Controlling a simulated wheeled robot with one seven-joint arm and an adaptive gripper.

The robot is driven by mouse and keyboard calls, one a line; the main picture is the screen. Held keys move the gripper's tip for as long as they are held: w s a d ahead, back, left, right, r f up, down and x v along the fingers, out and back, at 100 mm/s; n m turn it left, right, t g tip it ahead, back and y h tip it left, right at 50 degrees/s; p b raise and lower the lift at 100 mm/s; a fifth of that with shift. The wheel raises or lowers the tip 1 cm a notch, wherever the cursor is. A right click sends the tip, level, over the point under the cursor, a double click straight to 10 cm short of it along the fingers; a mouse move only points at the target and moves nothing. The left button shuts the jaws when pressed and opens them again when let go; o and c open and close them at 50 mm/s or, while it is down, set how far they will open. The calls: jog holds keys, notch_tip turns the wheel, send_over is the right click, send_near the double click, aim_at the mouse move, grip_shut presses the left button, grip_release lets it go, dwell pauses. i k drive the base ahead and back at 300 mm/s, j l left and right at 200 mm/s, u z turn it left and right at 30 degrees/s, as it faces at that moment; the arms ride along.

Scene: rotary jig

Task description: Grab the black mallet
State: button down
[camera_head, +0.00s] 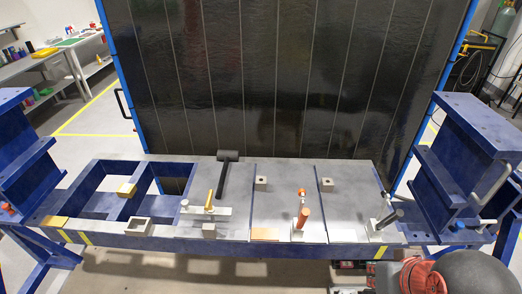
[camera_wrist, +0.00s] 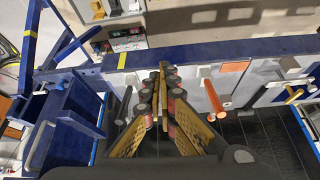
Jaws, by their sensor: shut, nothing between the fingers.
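The black mallet (camera_head: 223,178) lies on the grey top of the blue jig table (camera_head: 215,242), left of the table's middle in the head view. Its dark head (camera_head: 228,156) is at the back edge and its handle extends toward the front. In the wrist view I cannot make out the mallet. My gripper (camera_wrist: 162,68) is shut and empty in the wrist view. It appears there between the black-handled clamp (camera_wrist: 123,106) and the orange-handled clamp (camera_wrist: 212,96), away from the mallet. The gripper fingers do not show in the head view.
A yellow-handled clamp (camera_head: 209,202) stands just left of the mallet handle's end. Small square blocks (camera_head: 261,184) sit to the right. Blue posts (camera_head: 475,150) flank the table, and a large dark panel (camera_head: 280,75) rises behind it. Open frame cells lie at the left.

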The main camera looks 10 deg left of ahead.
aim_at(226, 156)
jog(key=j+z, duration=0.3)
jog(key=j, duration=0.15)
jog(key=k+j+z, duration=0.15)
jog(key=j+z, duration=0.2)
jog(key=k+j+z, duration=0.15)
jog(key=j+z, duration=0.15)
jog(key=j, duration=0.15)
jog(key=k+j, duration=0.15)
jog(key=j, duration=0.25)
jog(key=k+j+z, duration=0.1)
jog(key=j, duration=0.25)
jog(key=k+j, duration=0.25)
jog(key=j, duration=0.15)
